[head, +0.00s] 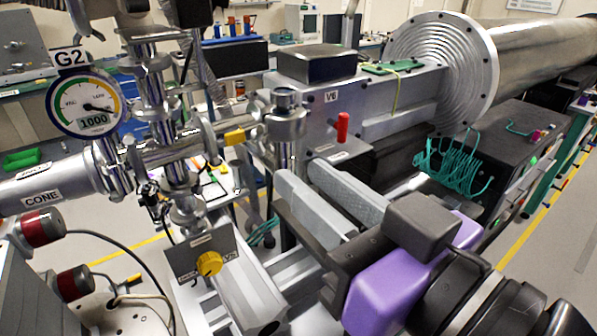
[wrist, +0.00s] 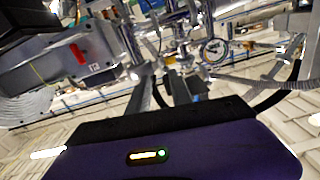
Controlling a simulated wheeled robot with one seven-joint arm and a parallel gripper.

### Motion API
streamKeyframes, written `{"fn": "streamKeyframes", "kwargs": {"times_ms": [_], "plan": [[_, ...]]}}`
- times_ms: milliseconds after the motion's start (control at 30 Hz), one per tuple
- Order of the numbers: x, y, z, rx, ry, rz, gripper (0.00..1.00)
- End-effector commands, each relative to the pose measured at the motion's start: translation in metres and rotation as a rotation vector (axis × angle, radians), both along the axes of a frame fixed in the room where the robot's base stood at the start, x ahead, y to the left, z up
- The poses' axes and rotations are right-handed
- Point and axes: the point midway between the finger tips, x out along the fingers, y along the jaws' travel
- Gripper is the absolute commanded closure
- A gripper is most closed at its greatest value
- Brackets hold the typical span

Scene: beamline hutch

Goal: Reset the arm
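My gripper (head: 301,172) is in the middle of the head view, with its two grey fingers pointing up and to the left. A gap shows between the fingers, and I see nothing held in it. The gripper is in the air in front of the metal housing marked V6 (head: 290,86) and its red handle (head: 342,127); I cannot tell the exact distance. In the wrist view the two fingers (wrist: 161,88) also stand apart, beyond my purple gripper body. The red handle shows there too (wrist: 78,54), left of the fingers.
A round gauge (head: 86,102) marked G2 reads 1000. A yellow knob (head: 209,263) sits on a grey plate at lower left. A cone pipe (head: 55,181), a large ribbed flange (head: 441,70) and teal cables (head: 452,165) surround the arm. Floor shows at far right.

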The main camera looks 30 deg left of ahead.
Motion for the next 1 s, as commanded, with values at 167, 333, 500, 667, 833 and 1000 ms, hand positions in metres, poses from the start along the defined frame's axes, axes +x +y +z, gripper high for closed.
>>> {"fn": "streamKeyframes", "kwargs": {"times_ms": [167, 333, 500, 667, 833, 1000], "plan": [[0.0, -0.001, 0.0, 0.0, 0.0, 0.0, 0.75], [0.0, 0.0, 0.0, 0.0, 0.0, 0.0, 0.75], [0.0, 0.0, 0.001, 0.005, -0.002, 0.0, 0.75], [0.006, -0.004, 0.021, 0.08, -0.036, -0.031, 0.75], [0.024, -0.022, 0.051, 0.224, -0.099, -0.129, 0.75], [0.048, -0.056, 0.042, 0.337, -0.11, -0.272, 0.75]]}}
